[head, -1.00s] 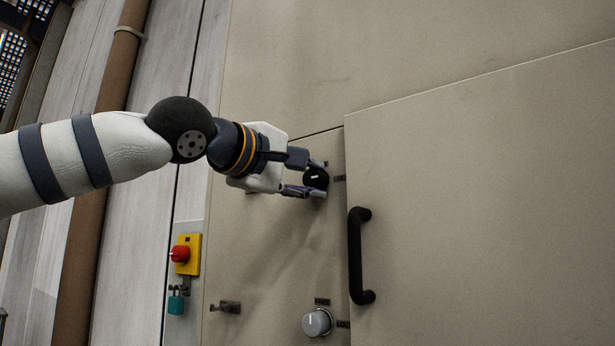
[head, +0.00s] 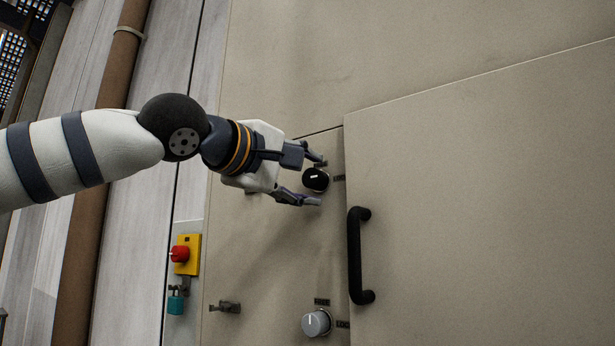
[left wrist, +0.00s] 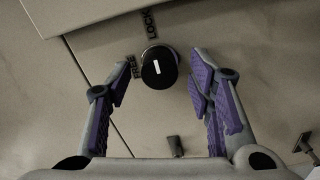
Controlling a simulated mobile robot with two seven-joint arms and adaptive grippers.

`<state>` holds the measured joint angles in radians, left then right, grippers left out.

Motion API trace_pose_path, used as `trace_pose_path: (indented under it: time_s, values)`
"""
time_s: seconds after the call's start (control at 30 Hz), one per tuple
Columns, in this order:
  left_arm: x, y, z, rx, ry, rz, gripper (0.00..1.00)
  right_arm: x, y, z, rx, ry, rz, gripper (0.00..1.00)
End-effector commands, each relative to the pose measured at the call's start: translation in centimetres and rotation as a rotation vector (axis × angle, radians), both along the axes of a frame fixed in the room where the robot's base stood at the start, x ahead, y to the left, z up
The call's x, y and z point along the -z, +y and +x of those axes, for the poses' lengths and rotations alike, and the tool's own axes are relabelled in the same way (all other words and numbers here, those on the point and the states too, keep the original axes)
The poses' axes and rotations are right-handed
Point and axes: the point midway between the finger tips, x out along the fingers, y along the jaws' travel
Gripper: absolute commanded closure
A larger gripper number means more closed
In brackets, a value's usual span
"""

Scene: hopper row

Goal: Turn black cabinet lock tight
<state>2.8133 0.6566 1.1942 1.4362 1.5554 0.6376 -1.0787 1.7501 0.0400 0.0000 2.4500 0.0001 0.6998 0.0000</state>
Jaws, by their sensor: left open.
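The black cabinet lock (head: 315,180) is a round knob with a short white mark, on the beige cabinet panel left of the door. It also shows in the left wrist view (left wrist: 158,69), with a LOCK label (left wrist: 150,22) above it and a FREE label (left wrist: 132,66) to its left. There the white mark stands nearly upright, in line with LOCK. My left gripper (head: 319,181) is open, with one finger on each side of the knob. In the left wrist view (left wrist: 161,72) gaps show between both fingers and the knob. My right gripper is out of view.
A black door handle (head: 355,255) stands out right of the knob. A grey knob (head: 317,323) is below, and a small metal hook (head: 226,307) sits lower left. A red button (head: 180,254) on a yellow box and a teal padlock (head: 176,303) are further left.

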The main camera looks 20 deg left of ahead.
Motion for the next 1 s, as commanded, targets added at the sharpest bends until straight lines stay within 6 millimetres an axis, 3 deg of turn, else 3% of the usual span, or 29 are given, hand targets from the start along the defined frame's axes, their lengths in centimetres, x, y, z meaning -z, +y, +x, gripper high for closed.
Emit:
trace_pose_path:
  time_s: [0.2, 0.4, 0.57, 1.0]
  values:
    - [-0.2, 2.0, -5.4, 0.0, -0.006, -0.002, 0.52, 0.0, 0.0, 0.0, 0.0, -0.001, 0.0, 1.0]
    - [-0.1, 3.4, -9.4, 0.002, -0.002, -0.003, 0.52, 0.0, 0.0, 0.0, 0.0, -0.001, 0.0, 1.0]
    - [0.0, 3.8, -10.5, 0.0, -0.002, -0.001, 0.52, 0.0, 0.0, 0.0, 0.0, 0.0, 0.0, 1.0]
    - [0.0, 3.8, -10.6, 0.0, -0.002, -0.001, 0.52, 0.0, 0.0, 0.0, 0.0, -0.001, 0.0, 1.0]
